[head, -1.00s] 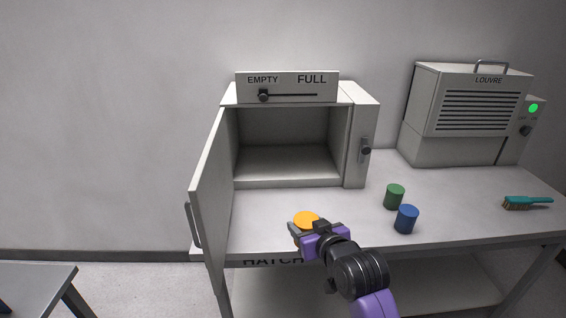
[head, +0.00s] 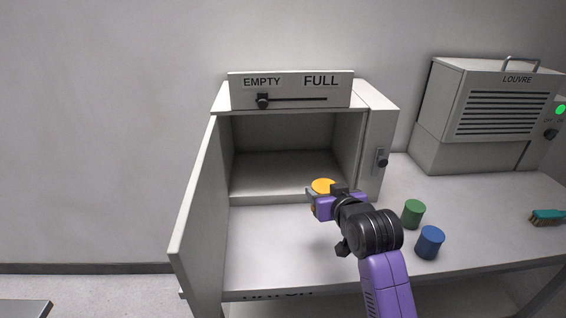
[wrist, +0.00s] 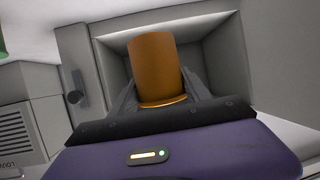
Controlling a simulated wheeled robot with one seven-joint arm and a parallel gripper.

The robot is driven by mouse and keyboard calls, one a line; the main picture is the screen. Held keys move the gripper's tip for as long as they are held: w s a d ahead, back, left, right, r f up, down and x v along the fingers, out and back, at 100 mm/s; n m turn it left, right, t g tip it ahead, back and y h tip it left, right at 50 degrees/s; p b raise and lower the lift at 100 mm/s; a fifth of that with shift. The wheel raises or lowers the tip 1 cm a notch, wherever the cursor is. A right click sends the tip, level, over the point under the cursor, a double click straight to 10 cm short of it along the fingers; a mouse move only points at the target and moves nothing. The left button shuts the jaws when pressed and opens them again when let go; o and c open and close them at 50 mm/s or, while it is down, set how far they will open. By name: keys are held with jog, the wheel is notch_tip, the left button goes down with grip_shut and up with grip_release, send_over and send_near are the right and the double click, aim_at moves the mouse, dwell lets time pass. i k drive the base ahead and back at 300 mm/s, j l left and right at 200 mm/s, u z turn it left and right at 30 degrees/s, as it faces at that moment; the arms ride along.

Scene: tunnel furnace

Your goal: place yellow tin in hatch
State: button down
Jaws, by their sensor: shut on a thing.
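The yellow tin (head: 322,185) is held in my gripper (head: 326,194), in front of the hatch opening near its lower right. In the wrist view the tin (wrist: 154,66) looks orange and stands between the two fingers of my gripper (wrist: 158,92), with the hatch interior behind it. The hatch (head: 222,98) is a grey box on the table, with its door (head: 197,215) swung open to the left. The inside that I see is empty. The tin's lower part is mostly hidden by my gripper in the head view.
A green tin (head: 413,214) and a blue tin (head: 430,243) stand on the table (head: 285,262) to the right of my arm. A louvre box (head: 497,105) stands at the back right. A teal brush (head: 548,217) lies at the right. A slider panel (head: 291,90) tops the hatch.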

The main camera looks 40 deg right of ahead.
aim_at(295, 178)
jog(key=i+l, duration=0.3)
jog(key=i, duration=0.15)
jog(key=i+l, duration=0.35)
jog(key=i, duration=0.05)
